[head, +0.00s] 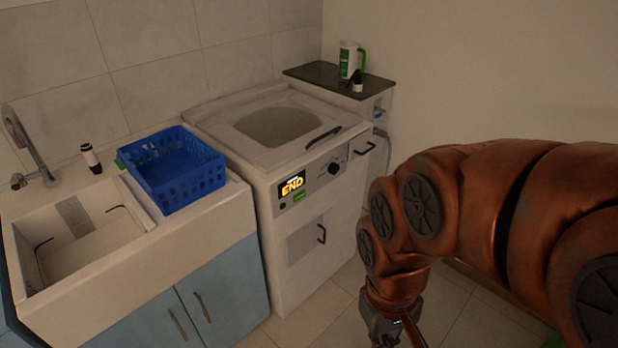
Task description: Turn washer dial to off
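The white washer (305,245) stands in the middle of the head view, between the sink counter and a narrow cabinet. Its dial (334,168) is a small dark round knob at the right of the sloped front panel. The dial's pointer setting is too small to read. A lit display (292,184) left of the dial reads "END" in yellow. My gripper (398,338) hangs low at the bottom edge, right of the washer and well below the dial, apart from it. Its fingers are mostly cut off by the frame edge.
A blue basket (172,168) sits on the counter beside the white sink (75,235). A black-and-white dispenser (91,158) stands behind the sink. A narrow cabinet (335,76) at right holds a green-and-white jug (350,60) and a small dark-topped bottle (357,81). Floor before the washer is clear.

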